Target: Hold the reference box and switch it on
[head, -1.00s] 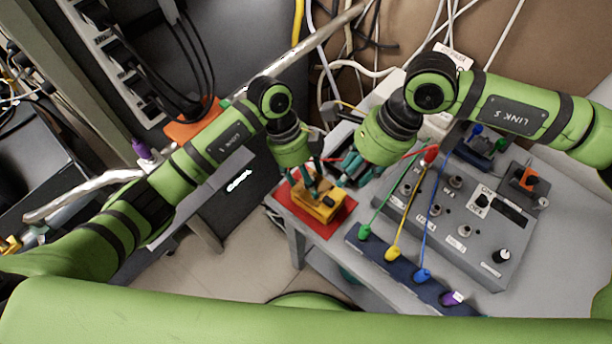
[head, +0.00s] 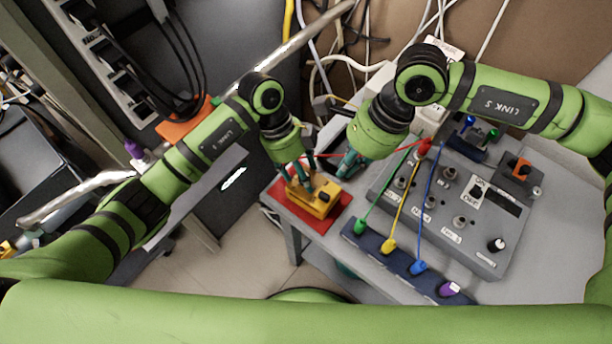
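The reference box, a small yellow box (head: 322,202) with dark knobs on top, sits on a red mat (head: 292,211) at the left end of the grey table. My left gripper (head: 300,182) reaches down over the box's left part. Its teal fingers overlap the box, and I cannot tell whether they grip it or only stand around it. My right gripper (head: 347,167) is just behind and right of the box, apart from it. Its fingers are partly hidden by its own wrist, so their opening is unclear.
A grey control panel (head: 467,241) with knobs and sockets stands on the right. Green, yellow and blue leads run from it to a dark blue strip (head: 400,262) at the front. A red lead passes behind the box near both grippers. Cables lie at the back.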

